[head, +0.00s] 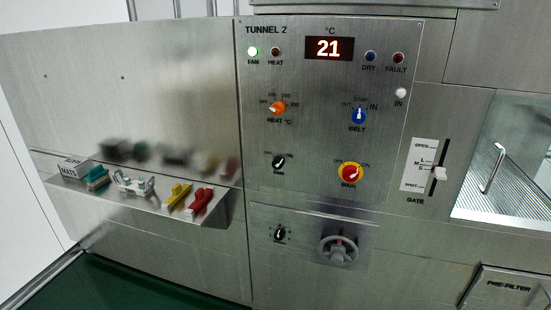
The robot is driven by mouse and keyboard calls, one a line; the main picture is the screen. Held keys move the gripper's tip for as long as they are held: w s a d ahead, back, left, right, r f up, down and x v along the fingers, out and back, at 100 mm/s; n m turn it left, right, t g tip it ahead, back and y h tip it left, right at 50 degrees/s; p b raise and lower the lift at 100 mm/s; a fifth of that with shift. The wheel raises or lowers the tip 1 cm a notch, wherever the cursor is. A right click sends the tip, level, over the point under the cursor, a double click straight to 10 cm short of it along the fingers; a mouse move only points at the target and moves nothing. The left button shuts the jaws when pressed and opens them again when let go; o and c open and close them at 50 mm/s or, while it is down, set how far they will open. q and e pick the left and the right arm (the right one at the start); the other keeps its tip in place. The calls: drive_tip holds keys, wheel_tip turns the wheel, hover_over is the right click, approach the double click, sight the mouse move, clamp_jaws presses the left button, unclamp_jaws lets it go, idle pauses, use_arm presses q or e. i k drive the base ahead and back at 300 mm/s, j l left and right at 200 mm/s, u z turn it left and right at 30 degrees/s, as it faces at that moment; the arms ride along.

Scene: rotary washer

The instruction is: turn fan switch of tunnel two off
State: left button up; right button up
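The tunnel two panel (320,140) is a steel face with "TUNNEL 2" at its top left. The fan switch (279,162) is a small black rotary knob with a white mark, at the lower left of the panel above the label "FAN". Its pointer looks tilted to the upper right, but the small lettering around it is hard to read. The green fan lamp (252,51) is lit. Neither of my grippers is in view.
Nearby controls are the orange heat knob (277,108), blue belt knob (358,116), red-yellow main switch (350,173), another black knob (279,233) and a grey handwheel (338,249). A shelf (140,205) with coloured parts juts out left. Space before the panel is clear.

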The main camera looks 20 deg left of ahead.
sight(277, 164)
drive_tip(key=i+j, duration=0.15)
drive_tip(key=j, duration=0.2)
drive_tip(key=i+j, duration=0.2)
drive_tip(key=j, duration=0.15)
drive_tip(key=i+j, duration=0.15)
drive_tip(key=j, duration=0.2)
drive_tip(key=i+j, duration=0.2)
drive_tip(key=j, duration=0.15)
drive_tip(key=i+j, duration=0.15)
drive_tip(key=j, duration=0.15)
drive_tip(key=i+j, duration=0.15)
drive_tip(key=j, duration=0.2)
drive_tip(key=i+z, duration=0.05)
